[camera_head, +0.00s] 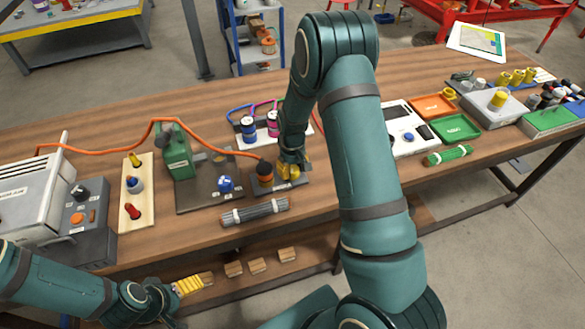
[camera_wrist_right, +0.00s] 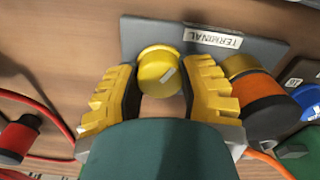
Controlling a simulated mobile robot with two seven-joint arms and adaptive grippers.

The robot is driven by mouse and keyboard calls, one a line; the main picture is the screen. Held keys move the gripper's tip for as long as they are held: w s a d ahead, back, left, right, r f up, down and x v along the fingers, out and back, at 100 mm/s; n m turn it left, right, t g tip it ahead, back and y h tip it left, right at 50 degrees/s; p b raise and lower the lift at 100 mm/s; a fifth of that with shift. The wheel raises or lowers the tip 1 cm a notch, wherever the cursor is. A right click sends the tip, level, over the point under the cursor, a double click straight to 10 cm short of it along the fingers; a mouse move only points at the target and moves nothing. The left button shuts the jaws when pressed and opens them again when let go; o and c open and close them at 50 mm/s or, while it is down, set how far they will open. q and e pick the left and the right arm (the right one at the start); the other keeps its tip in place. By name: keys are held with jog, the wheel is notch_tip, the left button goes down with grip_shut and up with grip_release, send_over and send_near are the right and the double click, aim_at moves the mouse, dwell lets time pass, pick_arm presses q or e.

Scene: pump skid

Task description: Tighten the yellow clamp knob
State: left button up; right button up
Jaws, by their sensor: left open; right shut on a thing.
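The yellow clamp knob (camera_wrist_right: 160,72) stands on the grey terminal plate (camera_wrist_right: 135,32), beside a label reading TERMINAL. My right gripper (camera_wrist_right: 162,92) has its yellow ribbed fingers on both sides of the knob and is shut on it. In the head view my right gripper (camera_head: 290,172) reaches down onto the plate, and the knob is mostly hidden by the fingers. An orange-banded connector (camera_wrist_right: 262,103) stands right beside the gripper. My left gripper (camera_head: 190,286) is open and empty, low at the front left, below the table top.
An orange cable (camera_head: 110,148) runs from the connector to the white box (camera_head: 28,195) on the left. A green pump (camera_head: 176,155) on a plate and a bundle of dark rods (camera_head: 254,212) are nearby. Blue and magenta spools (camera_head: 272,125) stand just behind. Bare wood lies right of my right arm's front.

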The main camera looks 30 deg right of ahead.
jog(key=shift+m, duration=1.6)
jog(key=o, duration=1.2)
jog(key=shift+o, duration=0.2)
